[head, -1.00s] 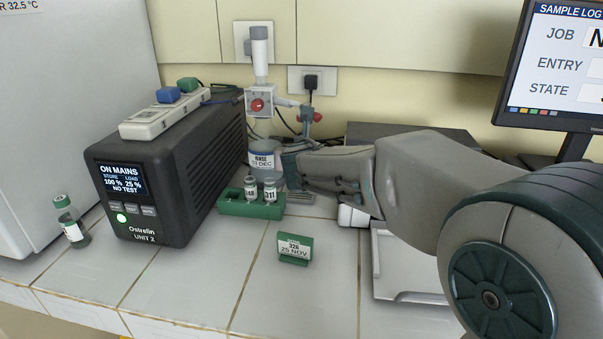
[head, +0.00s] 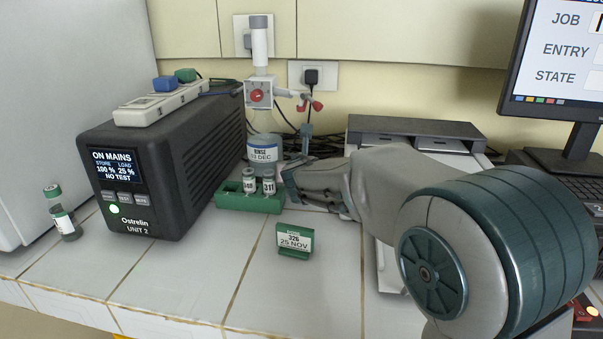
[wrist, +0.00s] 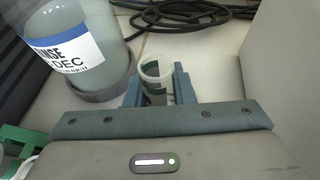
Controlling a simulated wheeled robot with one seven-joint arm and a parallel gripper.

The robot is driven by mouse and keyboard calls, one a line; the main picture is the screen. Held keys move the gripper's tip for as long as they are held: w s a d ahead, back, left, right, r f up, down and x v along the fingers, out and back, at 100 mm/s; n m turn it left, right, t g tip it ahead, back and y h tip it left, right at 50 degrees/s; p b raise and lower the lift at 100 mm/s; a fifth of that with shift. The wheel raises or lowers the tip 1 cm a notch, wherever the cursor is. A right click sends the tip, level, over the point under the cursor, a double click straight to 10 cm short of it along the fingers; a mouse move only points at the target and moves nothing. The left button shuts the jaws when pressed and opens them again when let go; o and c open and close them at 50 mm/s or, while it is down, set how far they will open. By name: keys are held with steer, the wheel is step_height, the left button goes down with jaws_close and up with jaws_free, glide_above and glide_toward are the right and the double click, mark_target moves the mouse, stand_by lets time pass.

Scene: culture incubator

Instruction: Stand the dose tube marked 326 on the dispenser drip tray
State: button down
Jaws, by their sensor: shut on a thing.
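My gripper (wrist: 157,88) is shut on a small tube (wrist: 154,68) with a pale open rim and dark green marks on its side. The number on it cannot be read. In the head view my gripper (head: 288,182) is low beside the green rack, and the held tube is hidden. The rinse bottle (head: 264,152) also shows in the wrist view (wrist: 72,42), left of the held tube. A green card holder (head: 295,240) reads 326, 25 NOV. The drip tray cannot be made out.
A green rack (head: 248,201) holds two small vials, one marked 311. A black power unit (head: 160,170) stands at left, with a green-capped vial (head: 61,213) beyond it. Black cables (wrist: 185,14) lie behind the held tube.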

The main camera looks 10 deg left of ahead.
steer(key=shift+f, duration=0.15)
steer(key=c, duration=1.2)
jaws_free()
steer(key=shift+c, duration=0.2)
steer(key=shift+r, duration=0.3)
steer(key=p+v, duration=0.2)
steer(key=v, duration=1)
steer(key=shift+f, duration=0.15)
